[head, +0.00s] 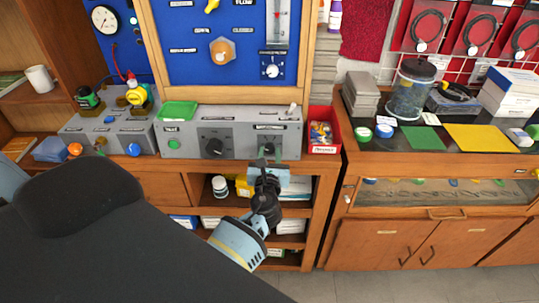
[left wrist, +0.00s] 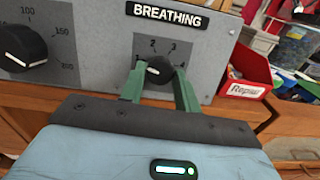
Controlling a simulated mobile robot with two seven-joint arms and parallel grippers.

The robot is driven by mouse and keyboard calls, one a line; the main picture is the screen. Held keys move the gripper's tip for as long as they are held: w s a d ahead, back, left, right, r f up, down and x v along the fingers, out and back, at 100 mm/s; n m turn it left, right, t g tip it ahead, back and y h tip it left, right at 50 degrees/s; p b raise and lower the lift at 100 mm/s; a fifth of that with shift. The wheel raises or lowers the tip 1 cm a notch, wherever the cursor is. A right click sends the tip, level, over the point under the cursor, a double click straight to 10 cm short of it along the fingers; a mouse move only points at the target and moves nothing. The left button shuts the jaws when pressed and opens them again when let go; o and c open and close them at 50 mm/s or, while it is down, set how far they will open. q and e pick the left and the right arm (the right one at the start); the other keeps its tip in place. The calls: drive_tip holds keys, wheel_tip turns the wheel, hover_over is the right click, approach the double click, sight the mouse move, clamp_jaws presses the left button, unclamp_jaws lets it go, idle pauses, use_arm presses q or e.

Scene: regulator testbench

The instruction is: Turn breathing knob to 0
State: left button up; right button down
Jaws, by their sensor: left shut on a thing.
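The breathing knob (left wrist: 158,71) is a small black dial on the grey panel (left wrist: 90,50), under a black label reading "BREATHING" in the left wrist view. In the head view my left gripper (head: 267,158) reaches the right end of the grey panel and mostly covers the knob. My right gripper is not in view.
A larger black knob (head: 214,147) sits left on the same panel. A green tray (head: 178,111) rests on top at the left. A red box (head: 322,131) of parts stands just right of the panel. Open shelves (head: 207,210) lie below.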

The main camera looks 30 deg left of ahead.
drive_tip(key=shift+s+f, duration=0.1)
use_arm(q)
drive_tip(key=shift+f+n+y+b, duration=0.15)
drive_tip(key=shift+n+y+b, duration=0.15)
drive_tip(key=shift+n, duration=0.8)
drive_tip(key=n+g+b, duration=0.1)
drive_tip(key=n, duration=0.3)
drive_tip(key=shift+d+y, duration=0.1)
drive_tip(key=shift+y, duration=0.2)
drive_tip(key=n, duration=0.2)
drive_tip(key=shift+w+n+g, duration=0.1)
drive_tip(key=shift+n+g, duration=0.2)
drive_tip(key=shift+d+r+n+g+y+b, duration=0.1)
drive_tip(key=shift+n+g+y+b, duration=0.1)
drive_tip(key=shift+n, duration=0.45)
drive_tip(key=shift+r+n+g+y+b, duration=0.1)
drive_tip(key=shift+n+b, duration=0.05)
drive_tip(key=shift+n, duration=0.5)
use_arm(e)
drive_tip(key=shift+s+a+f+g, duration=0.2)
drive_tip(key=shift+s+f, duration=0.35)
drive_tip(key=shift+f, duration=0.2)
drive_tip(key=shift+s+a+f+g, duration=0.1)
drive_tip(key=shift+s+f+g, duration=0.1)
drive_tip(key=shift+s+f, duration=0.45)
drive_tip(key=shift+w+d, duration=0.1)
use_arm(q)
drive_tip(key=o, duration=1)
